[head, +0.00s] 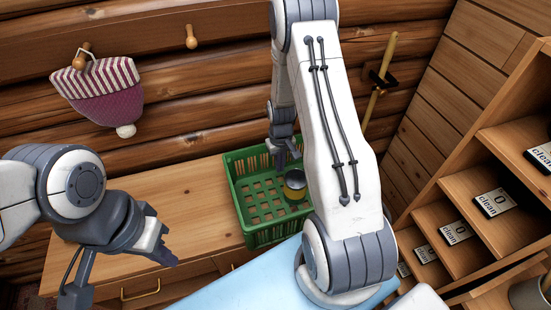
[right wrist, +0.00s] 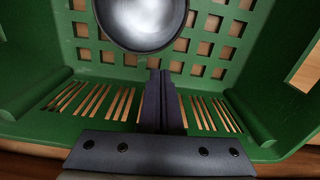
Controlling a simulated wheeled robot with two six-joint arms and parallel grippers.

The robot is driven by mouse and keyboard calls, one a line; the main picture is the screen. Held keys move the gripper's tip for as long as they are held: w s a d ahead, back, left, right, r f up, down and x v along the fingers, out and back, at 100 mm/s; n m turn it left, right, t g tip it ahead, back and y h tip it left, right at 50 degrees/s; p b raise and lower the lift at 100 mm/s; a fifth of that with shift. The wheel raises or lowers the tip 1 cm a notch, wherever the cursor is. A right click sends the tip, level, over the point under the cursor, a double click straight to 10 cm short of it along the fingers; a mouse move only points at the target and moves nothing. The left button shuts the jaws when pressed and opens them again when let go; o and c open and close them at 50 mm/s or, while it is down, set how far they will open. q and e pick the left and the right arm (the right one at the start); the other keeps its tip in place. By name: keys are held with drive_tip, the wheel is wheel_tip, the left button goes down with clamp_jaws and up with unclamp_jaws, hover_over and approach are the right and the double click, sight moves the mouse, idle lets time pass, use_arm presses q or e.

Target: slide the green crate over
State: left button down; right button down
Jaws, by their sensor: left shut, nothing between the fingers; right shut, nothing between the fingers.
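The green crate (head: 247,229) stands on the wooden counter (head: 185,184), toward its right end, partly hidden by my right arm. A jar with a dark lid (head: 294,180) and a yellowish body stands inside the crate; its round grey top (right wrist: 146,18) shows in the right wrist view. My right gripper (head: 287,160) is shut and empty, pointing down at the far side of the crate. In the right wrist view its closed fingers (right wrist: 162,100) are in front of the slatted crate wall (right wrist: 205,112); contact is unclear. My left gripper (head: 168,255) is shut and empty, left of the crate.
The counter left of the crate is clear. A shelf unit (head: 459,188) with "clean" signs (head: 495,202) stands at the right. A striped knitted hat (head: 104,92) hangs on the log wall. A light blue surface (head: 240,290) lies in front.

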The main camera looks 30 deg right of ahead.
sight(275, 174)
drive_tip(key=shift+f, duration=0.95)
drive_tip(key=w+p, duration=0.2)
drive_tip(key=w, duration=0.1)
drive_tip(key=shift+d+f, duration=0.15)
drive_tip(key=shift+f, duration=0.05)
drive_tip(key=shift+w+f, duration=0.1)
drive_tip(key=shift+w, duration=0.4)
